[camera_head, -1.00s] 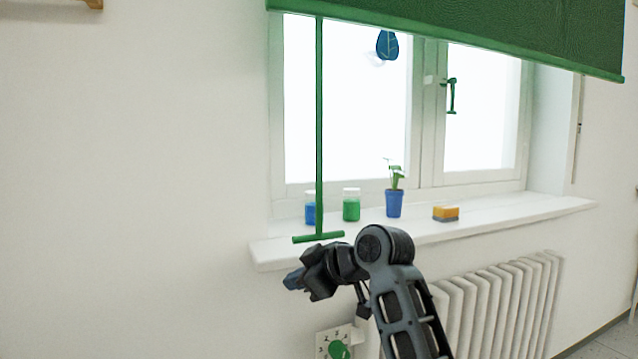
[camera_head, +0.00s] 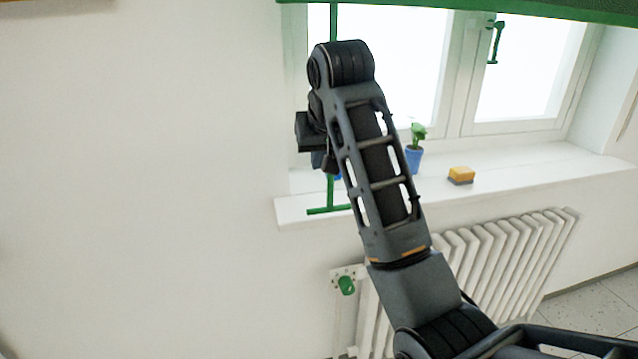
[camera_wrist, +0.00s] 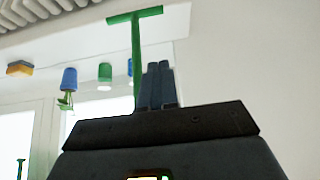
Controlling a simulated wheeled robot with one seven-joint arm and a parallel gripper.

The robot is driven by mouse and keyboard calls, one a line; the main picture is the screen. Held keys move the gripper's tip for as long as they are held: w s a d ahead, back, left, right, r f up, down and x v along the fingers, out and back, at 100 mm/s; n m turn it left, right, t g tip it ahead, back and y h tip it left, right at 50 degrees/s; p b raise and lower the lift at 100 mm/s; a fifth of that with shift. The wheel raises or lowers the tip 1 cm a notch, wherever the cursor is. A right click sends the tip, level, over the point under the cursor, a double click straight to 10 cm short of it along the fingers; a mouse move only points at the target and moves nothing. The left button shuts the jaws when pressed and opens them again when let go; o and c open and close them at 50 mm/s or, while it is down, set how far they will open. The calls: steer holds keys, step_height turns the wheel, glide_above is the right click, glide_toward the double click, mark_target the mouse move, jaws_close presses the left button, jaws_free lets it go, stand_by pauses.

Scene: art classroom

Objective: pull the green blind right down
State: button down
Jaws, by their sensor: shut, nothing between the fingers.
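The green blind (camera_head: 460,9) shows only as its lower edge at the top of the head view, above the window. A green pull rod (camera_head: 333,22) hangs from it in front of the window's left side. Its T-shaped handle (camera_head: 331,210) hangs at the sill's front edge and also shows at the top of the wrist view (camera_wrist: 135,14). My gripper (camera_head: 318,162) is beside the rod, above the handle, and partly hidden by my arm. In the wrist view my gripper's blue-grey fingers (camera_wrist: 158,68) are together and empty, just right of the rod.
The white sill (camera_head: 530,170) bears a blue plant pot (camera_head: 413,159), a yellow sponge (camera_head: 461,175) and a green jar (camera_wrist: 105,72), which my arm hides in the head view. A radiator (camera_head: 500,265) and a green valve knob (camera_head: 347,285) are below. The left wall is clear.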

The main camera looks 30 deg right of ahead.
steer(key=p, duration=0.2)
glide_above(314, 212)
step_height(314, 212, down, 8)
steer(key=shift+r, duration=0.15)
step_height(314, 212, down, 3)
steer(key=shift+r, duration=0.2)
steer(key=shift+s+f, duration=0.2)
steer(key=shift+f, duration=0.8)
